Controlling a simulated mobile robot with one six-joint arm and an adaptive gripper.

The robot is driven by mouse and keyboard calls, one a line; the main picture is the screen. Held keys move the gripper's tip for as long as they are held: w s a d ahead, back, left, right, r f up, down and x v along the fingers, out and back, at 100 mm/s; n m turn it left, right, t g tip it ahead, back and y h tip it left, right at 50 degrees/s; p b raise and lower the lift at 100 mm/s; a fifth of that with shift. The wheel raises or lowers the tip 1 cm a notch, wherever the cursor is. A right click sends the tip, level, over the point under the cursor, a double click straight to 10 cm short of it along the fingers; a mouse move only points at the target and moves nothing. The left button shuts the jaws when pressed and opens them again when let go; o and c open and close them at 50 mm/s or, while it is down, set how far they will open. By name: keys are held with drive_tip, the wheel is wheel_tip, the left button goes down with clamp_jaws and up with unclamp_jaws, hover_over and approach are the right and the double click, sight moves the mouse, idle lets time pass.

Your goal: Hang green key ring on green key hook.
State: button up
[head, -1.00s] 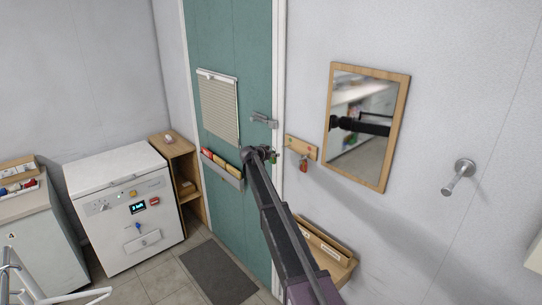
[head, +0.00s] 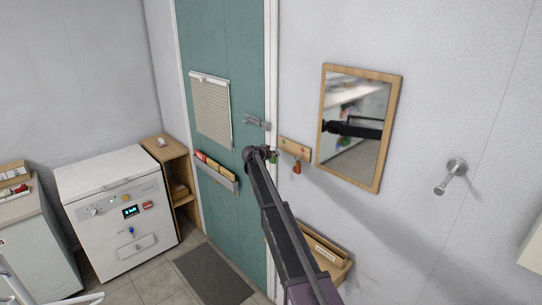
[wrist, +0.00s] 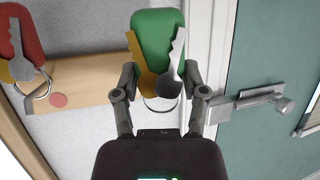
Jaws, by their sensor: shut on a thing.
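The green key ring has a green fob (wrist: 158,38), a gold key, a silver key and a metal ring; in the head view it is a small green spot (head: 273,158). My gripper (wrist: 160,78) is shut on the green key ring, with the keys and ring between its fingers. In the head view my gripper (head: 270,152) is at the left end of the wooden key board (head: 292,147). The board (wrist: 85,82) also shows in the wrist view, its end beside the left finger. I cannot make out the green hook, nor whether the ring touches it.
A red key ring (head: 297,168) hangs on the board. It is at the left in the wrist view (wrist: 34,35), near a red dot (wrist: 58,100). A door handle (head: 257,121) is left of the board. A framed mirror (head: 377,165) is to its right.

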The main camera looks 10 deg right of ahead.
drive_tip(key=shift+w+d+f, duration=0.1)
drive_tip(key=shift+w+d, duration=0.7)
drive_tip(key=shift+d, duration=0.2)
drive_tip(key=shift+w+d+f+b, duration=0.4)
drive_tip(key=shift+d+f+b, duration=0.25)
drive_tip(key=shift+b, duration=0.1)
drive_tip(key=o, duration=1.2)
